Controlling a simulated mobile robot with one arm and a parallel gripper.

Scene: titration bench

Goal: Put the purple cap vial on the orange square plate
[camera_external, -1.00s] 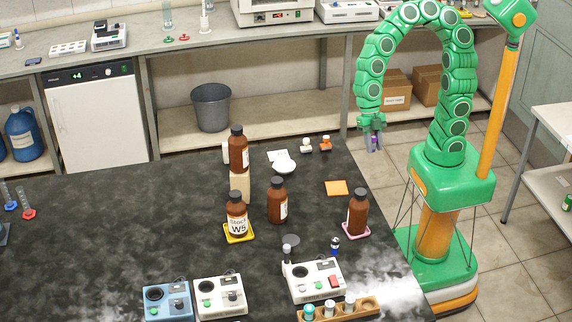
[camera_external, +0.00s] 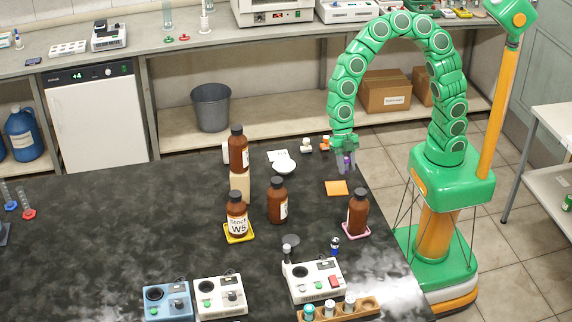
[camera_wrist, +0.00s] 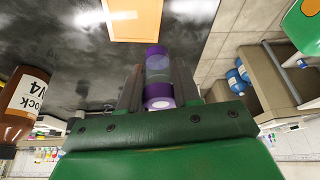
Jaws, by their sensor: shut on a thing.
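The purple cap vial (camera_wrist: 156,72) is between the fingers of my gripper (camera_wrist: 160,85) in the wrist view, and the gripper is shut on it. In the external view my gripper (camera_external: 346,163) holds the vial (camera_external: 346,162) in the air, above and behind the orange square plate (camera_external: 337,188). The plate lies flat on the dark bench near its right edge, with nothing on it. In the wrist view the plate (camera_wrist: 134,18) shows at the top, apart from the vial.
A brown bottle (camera_external: 357,213) on a pink plate stands in front of the orange plate. Another brown bottle (camera_external: 277,201) stands to its left. Small orange- and white-capped vials (camera_external: 325,142) and a white dish (camera_external: 284,166) are behind.

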